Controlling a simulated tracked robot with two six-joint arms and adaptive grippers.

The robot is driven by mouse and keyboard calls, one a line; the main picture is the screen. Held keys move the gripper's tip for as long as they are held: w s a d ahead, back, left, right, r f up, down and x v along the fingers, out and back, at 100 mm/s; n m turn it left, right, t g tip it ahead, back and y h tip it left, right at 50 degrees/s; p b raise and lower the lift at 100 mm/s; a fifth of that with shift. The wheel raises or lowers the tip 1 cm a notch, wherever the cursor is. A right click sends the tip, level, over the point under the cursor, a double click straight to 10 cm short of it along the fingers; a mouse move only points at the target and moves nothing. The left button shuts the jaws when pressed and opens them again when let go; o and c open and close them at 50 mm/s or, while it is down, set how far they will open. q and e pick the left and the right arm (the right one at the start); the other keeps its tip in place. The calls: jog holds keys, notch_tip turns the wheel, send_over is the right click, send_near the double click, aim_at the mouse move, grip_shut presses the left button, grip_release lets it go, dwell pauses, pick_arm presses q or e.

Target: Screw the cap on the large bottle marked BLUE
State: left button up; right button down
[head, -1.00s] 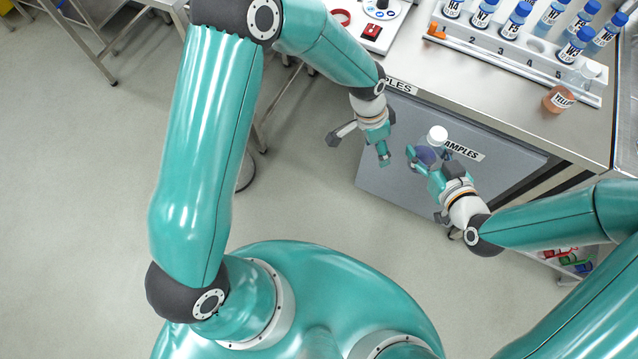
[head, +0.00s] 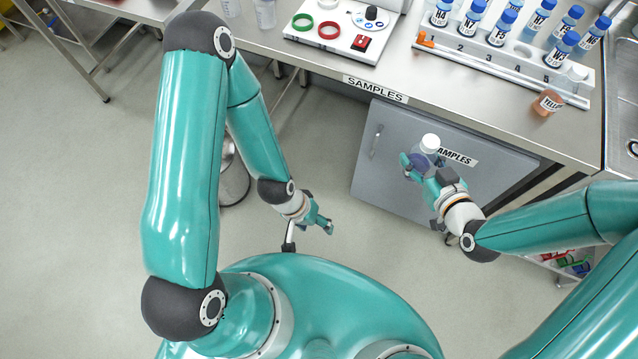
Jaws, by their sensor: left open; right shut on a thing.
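My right gripper (head: 424,172) is shut on a small bottle (head: 419,161) with bluish contents, holding it in front of the grey cabinet below the bench. A white cap (head: 430,142) sits on the bottle's top; whether it is screwed tight cannot be told. The bottle's label is hidden or too small to read. My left gripper (head: 308,234) is open and empty, low over the floor near my base, well left of the bottle and apart from it.
The steel bench (head: 455,88) holds a rack (head: 500,60) of blue-capped tubes, an orange bottle (head: 547,102) marked YELLOW and a white device (head: 345,35) with a red switch. The grey cabinet (head: 390,150) stands under it. A sink (head: 620,100) is at the right.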

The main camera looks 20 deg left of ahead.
jog(key=w+d+r+m+t+h, duration=0.1)
jog(key=w+d+r+m+h, duration=0.1)
jog(key=d+m+h, duration=0.2)
jog(key=w+d+r+m+t+h, duration=0.1)
jog(key=w+d+m+t+h, duration=0.1)
jog(key=d, duration=0.9)
jog(key=w+m+h, duration=0.1)
jog(key=m+h, duration=0.1)
jog(key=shift+d+r+h, duration=0.15)
jog(key=shift+r+h, duration=0.15)
jog(key=shift+r, duration=0.05)
